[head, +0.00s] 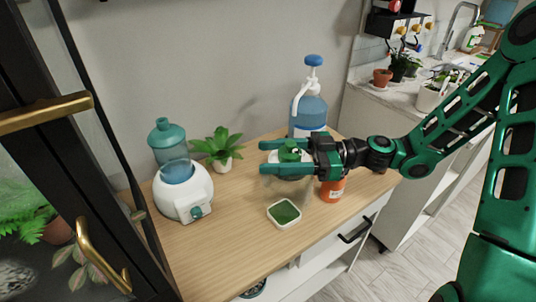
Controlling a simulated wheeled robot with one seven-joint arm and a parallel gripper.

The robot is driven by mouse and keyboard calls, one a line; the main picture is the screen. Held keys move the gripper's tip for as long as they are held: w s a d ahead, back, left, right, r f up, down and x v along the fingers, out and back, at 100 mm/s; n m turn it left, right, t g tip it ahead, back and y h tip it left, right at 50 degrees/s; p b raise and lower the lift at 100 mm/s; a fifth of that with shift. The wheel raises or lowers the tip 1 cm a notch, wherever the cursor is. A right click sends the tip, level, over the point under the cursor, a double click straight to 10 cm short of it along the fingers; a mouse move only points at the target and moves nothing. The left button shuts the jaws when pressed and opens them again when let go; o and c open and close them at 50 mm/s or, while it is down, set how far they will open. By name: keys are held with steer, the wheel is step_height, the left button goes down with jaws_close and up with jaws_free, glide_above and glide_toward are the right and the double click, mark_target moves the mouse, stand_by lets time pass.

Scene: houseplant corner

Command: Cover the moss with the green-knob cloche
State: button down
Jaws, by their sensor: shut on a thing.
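The moss (287,210) is a green patch in a small white square dish (283,226) near the front middle of the wooden cabinet top. My gripper (268,157) reaches in from the right and is shut on the green knob (290,150) of a clear cloche (284,190). The glass of the cloche is faint and hangs below my fingers, behind and above the moss dish. Its lower rim is hard to make out. The cloche appears upright. My fingers hide part of the knob.
A blue pump bottle (309,112) is behind my gripper. The wooden top (235,235) is bare around the dish.

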steer(key=shift+a, duration=0.2)
step_height(320, 180, down, 5)
steer(key=shift+r, duration=0.1)
stand_by(0.8)
steer(key=shift+s+f, duration=0.15)
steer(key=shift+f, duration=0.25)
stand_by(1.0)
steer(key=shift+f, duration=1.6)
stand_by(1.1)
steer(key=c, duration=0.6)
jaws_free()
steer(key=shift+f, duration=0.1)
